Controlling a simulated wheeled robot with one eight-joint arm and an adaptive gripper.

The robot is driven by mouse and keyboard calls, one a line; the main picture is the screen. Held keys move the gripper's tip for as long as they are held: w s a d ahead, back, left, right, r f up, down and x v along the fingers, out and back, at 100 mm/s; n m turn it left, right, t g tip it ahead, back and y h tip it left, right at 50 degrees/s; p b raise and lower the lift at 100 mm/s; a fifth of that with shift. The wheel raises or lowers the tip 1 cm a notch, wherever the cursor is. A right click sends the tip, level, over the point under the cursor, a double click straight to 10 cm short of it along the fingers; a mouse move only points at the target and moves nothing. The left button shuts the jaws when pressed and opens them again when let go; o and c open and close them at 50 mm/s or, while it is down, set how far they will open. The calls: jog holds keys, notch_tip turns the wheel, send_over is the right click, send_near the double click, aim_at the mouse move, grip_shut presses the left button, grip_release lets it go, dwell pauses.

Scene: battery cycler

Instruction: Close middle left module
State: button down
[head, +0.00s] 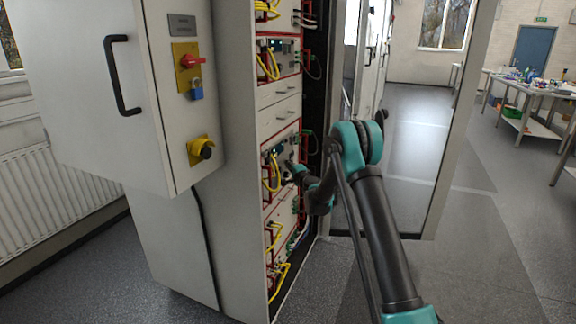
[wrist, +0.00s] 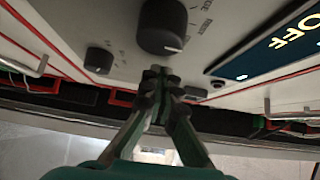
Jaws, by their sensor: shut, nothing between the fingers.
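A tall light-grey cabinet holds a stack of modules with white fronts, red trim and yellow cables. The module in front of my gripper (head: 291,168) is at mid height (head: 268,150). In the wrist view its white front panel (wrist: 215,35) fills the top, with a large black knob (wrist: 163,27), a smaller knob (wrist: 98,60) and a dark label reading OFF (wrist: 265,48). My gripper's fingertips (wrist: 159,73) are together, empty, close to the panel below the large knob. I cannot tell whether they touch it, or how far the module stands out.
The cabinet's door (head: 95,85), with a black handle (head: 122,75), a red switch (head: 192,61) and a blue padlock (head: 196,90), stands at the left. Metal handles flank the panel (wrist: 267,108). Open floor (head: 500,240) lies to the right; tables (head: 540,90) stand further back.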

jog(key=s+d+r+n+g, duration=0.2)
jog(key=s+d+n, duration=0.15)
jog(key=s, duration=0.55)
jog(key=s+d+r+n+g, duration=0.15)
jog(key=s+d, duration=0.25)
jog(key=s, duration=0.5)
jog(key=s+d+r+n+g, duration=0.2)
jog(key=s+d+n, duration=0.15)
jog(key=s, duration=0.55)
jog(key=s+d+f+n+g+h, duration=0.1)
jog(key=s+d+f+g+h, duration=0.1)
jog(key=s+d, duration=0.4)
jog(key=s+d+f+n+g+h, duration=0.1)
jog(key=s+d+f, duration=0.4)
jog(key=s, duration=1.2)
jog(key=s+d+f+n+g+h, duration=0.2)
jog(key=s+d+f+g+h, duration=0.1)
jog(key=s+d, duration=0.6)
jog(key=s+f+h, duration=0.1)
jog(key=s+h, duration=0.1)
jog(key=shift+s+d, duration=0.15)
jog(key=shift+s, duration=0.2)
jog(key=c, duration=2.2)
grip_release()
jog(key=shift+f, duration=0.1)
